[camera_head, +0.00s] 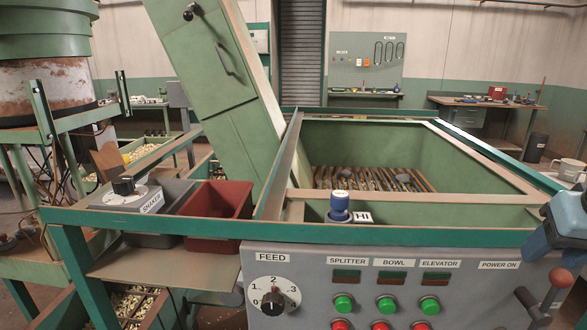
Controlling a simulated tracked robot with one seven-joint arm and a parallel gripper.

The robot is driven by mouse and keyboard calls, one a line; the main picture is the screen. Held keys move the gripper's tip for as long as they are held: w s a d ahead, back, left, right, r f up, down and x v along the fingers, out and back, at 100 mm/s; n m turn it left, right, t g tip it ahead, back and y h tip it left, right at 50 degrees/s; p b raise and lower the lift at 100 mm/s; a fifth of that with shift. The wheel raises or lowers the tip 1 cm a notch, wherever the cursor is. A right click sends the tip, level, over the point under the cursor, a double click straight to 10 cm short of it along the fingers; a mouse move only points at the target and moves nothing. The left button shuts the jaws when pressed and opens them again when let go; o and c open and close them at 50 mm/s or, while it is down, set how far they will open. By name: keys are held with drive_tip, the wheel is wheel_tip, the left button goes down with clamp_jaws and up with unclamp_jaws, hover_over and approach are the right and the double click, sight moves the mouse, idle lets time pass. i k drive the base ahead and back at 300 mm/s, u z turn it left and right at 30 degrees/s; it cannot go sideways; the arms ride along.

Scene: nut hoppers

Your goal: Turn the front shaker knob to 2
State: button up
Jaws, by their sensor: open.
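The shaker knob (124,186) is black and sits on a round white dial plate (130,198) at the upper left of the machine. A "SHAKER" label (152,201) is beside it. The dial's figures and the knob's exact setting are too small to read.
A feed knob (273,301) is on the front panel (310,275), with green buttons (344,304) and red ones below. A red bin (215,214) stands right of the shaker dial.

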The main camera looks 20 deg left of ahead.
sight(122, 185)
drive_tip(key=u, duration=0.1)
drive_tip(key=k, duration=0.5)
drive_tip(key=u, duration=0.65)
drive_tip(key=i, duration=0.4)
drive_tip(key=u, duration=1.25)
drive_tip(key=i, duration=0.4)
drive_tip(key=z, duration=0.25)
drive_tip(key=k, duration=0.4)
drive_tip(key=u, duration=0.2)
